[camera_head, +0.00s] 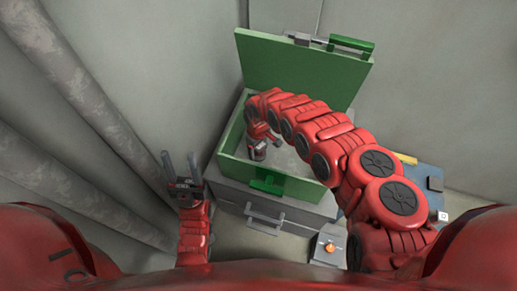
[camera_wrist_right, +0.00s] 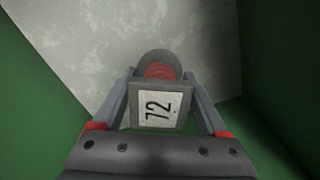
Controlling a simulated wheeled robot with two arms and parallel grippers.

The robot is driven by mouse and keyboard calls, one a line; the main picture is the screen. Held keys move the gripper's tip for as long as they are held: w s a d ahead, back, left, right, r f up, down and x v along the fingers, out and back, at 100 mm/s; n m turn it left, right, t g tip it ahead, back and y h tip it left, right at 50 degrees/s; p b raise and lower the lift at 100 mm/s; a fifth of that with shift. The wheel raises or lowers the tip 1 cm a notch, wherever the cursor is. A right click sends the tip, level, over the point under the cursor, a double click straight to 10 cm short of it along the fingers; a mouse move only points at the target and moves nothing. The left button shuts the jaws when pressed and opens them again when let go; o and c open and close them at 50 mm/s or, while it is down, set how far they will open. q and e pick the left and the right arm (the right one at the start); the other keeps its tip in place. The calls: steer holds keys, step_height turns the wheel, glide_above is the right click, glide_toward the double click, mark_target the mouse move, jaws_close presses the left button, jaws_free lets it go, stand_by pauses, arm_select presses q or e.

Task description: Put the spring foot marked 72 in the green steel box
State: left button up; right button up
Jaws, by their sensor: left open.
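The green steel box (camera_head: 228,172) stands with its lid (camera_head: 300,72) raised at the back. My right arm reaches over its right side and down into it. In the right wrist view the spring foot marked 72 (camera_wrist_right: 157,106) sits between the fingers of my right gripper (camera_wrist_right: 158,80), which look closed on its sides. Its white label faces the camera, with a reddish coil and a dark round end beyond. The box's grey floor shows behind; I cannot tell whether the foot touches it. My left gripper (camera_head: 180,164) is open and empty, left of the box.
The box rests on a grey drawer unit (camera_head: 232,195) with a handle. A grey control box with an orange button (camera_head: 330,246) is in front on the right. A blue surface (camera_head: 428,176) with small items lies right, partly behind my arm.

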steer(key=shift+o, duration=1.2)
steer(key=shift+r, duration=0.2)
step_height(320, 180, up, 11)
steer(key=shift+r+p, duration=0.1)
steer(key=shift+p, duration=0.65)
steer(key=shift+r, duration=0.3)
